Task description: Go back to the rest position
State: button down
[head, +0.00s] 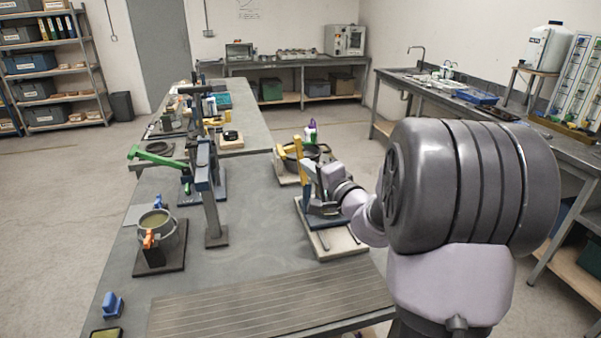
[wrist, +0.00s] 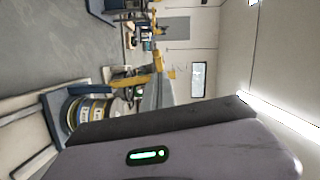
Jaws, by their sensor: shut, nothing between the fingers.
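My gripper (head: 322,187) is at the end of my arm, over the right side of the near table. It is shut and empty, close beside a blue lever frame with a yellow lever (head: 304,157); I cannot tell whether they touch. This frame stands on a pale base board (head: 338,243). In the wrist view my gripper body (wrist: 190,148) fills the bottom, with a green light on it. A yellow lever (wrist: 137,80) and a round can-like part (wrist: 88,113) show just beyond it. My arm hides part of the table's right side.
On the table (head: 255,245) stand a frame with a green lever (head: 155,157), a grey post (head: 213,205), a pot-like part with an orange handle (head: 155,225) and a small blue block (head: 113,305). The table's middle is clear. A side bench (head: 465,100) runs along the right.

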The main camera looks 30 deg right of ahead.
jog(key=shift+s+d, duration=0.1)
jog(key=shift+s, duration=0.2)
jog(key=shift+w, duration=0.1)
jog(key=s+a+r+n+g+y, duration=0.1)
jog(key=s+a+n+g+y, duration=0.3)
jog(key=a, duration=0.9)
jog(key=s+a+r+n+g+y, duration=0.1)
jog(key=s+a+n+g+y, duration=0.45)
jog(key=a, duration=0.85)
jog(key=s+a+f+h, duration=0.15)
jog(key=s+a, duration=0.25)
jog(key=s, duration=0.5)
jog(key=s+d+f+n+g+h, duration=0.1)
jog(key=s+d+f+h, duration=0.1)
jog(key=s, duration=0.4)
jog(key=s+d+f+n+g+h, duration=0.1)
jog(key=s+d+f+h, duration=0.1)
jog(key=s, duration=0.5)
jog(key=shift+f+h, duration=0.8)
